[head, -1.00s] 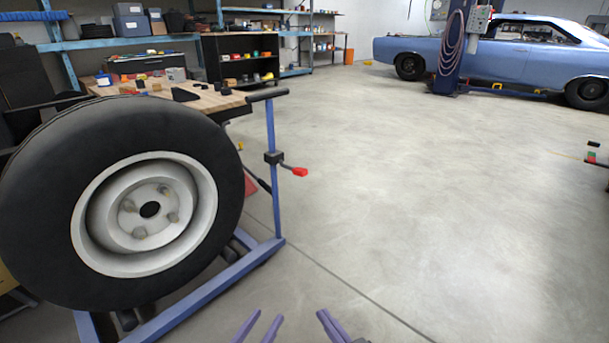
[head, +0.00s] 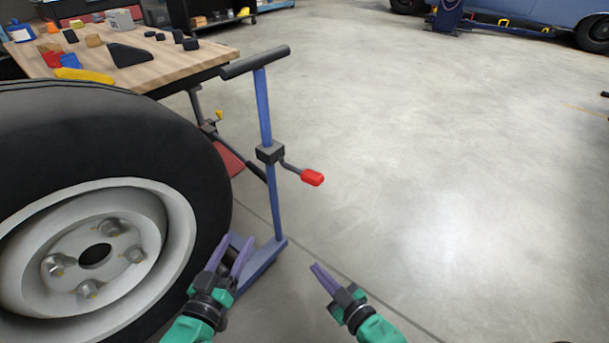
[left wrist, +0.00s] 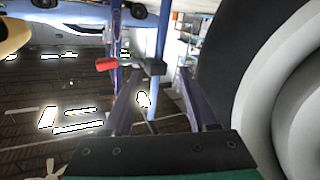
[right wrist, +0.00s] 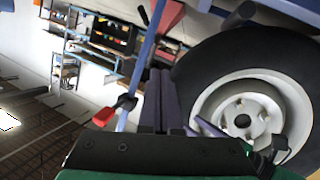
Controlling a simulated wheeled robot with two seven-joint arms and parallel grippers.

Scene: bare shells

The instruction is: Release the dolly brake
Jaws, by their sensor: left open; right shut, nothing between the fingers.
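The blue dolly (head: 263,110) stands ahead of me with a black crossbar handle (head: 255,62) on its post. The brake lever with a red grip (head: 312,178) sticks out to the right from a black block (head: 270,152) on the post. It also shows in the left wrist view (left wrist: 106,64) and the right wrist view (right wrist: 103,117). My left gripper (head: 232,252) is open and empty, in front of the wheel's right edge, below the lever. My right gripper (head: 316,268) is shut and empty, below the red grip and apart from it.
A large wheel (head: 215,170) rests on the dolly at the left. A wooden workbench (head: 160,75) with several small parts stands behind it. A blue car (head: 545,8) and a lift post (head: 447,14) are far back.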

